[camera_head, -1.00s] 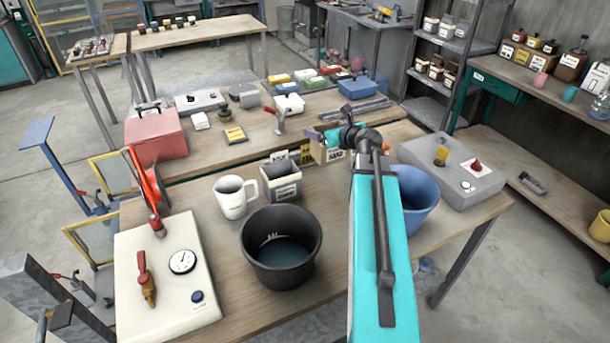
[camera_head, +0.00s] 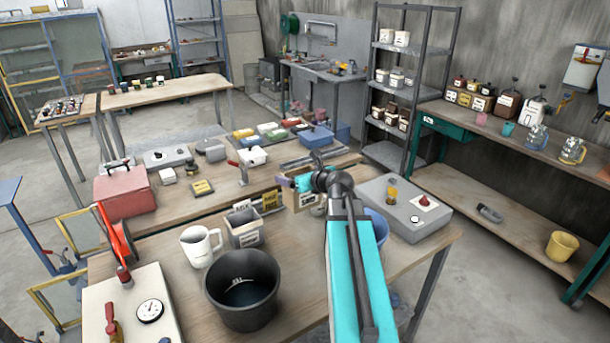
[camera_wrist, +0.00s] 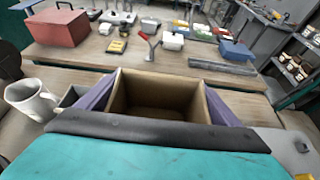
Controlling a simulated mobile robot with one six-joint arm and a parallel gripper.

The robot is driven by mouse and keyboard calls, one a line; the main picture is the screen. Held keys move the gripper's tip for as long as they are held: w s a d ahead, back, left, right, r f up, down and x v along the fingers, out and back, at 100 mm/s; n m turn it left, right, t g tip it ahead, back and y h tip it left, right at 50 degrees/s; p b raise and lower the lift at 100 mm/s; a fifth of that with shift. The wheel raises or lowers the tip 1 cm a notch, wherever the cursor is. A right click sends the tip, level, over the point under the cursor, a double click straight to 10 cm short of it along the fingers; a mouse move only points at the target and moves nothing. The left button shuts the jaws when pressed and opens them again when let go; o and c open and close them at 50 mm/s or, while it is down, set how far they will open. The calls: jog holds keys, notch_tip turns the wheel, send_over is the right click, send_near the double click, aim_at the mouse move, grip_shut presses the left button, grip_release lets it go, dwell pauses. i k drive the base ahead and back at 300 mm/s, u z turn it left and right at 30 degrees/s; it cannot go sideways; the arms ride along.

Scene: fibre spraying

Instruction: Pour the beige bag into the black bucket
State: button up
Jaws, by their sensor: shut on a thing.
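The beige bag (camera_head: 304,201) is an open-topped, box-shaped container, upright near the rear of the front table. My gripper (camera_head: 298,184) is shut on it. In the wrist view, purple fingers clasp the left and right sides of the bag (camera_wrist: 156,98). Its mouth faces up; how much is inside I cannot tell. The black bucket (camera_head: 242,292) stands open on the front table, nearer the camera and left of my gripper, with dark liquid or shadow inside. The bucket is not in the wrist view.
A white mug (camera_head: 200,246) and a grey open box (camera_head: 244,230) stand behind the bucket. A blue bucket (camera_head: 377,228) is partly hidden behind my arm. A grey control box (camera_head: 404,207) lies right; a white gauge panel (camera_head: 130,310) lies front left.

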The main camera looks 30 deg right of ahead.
aim_at(243, 285)
jog(key=k, duration=1.2)
jog(key=u, duration=0.05)
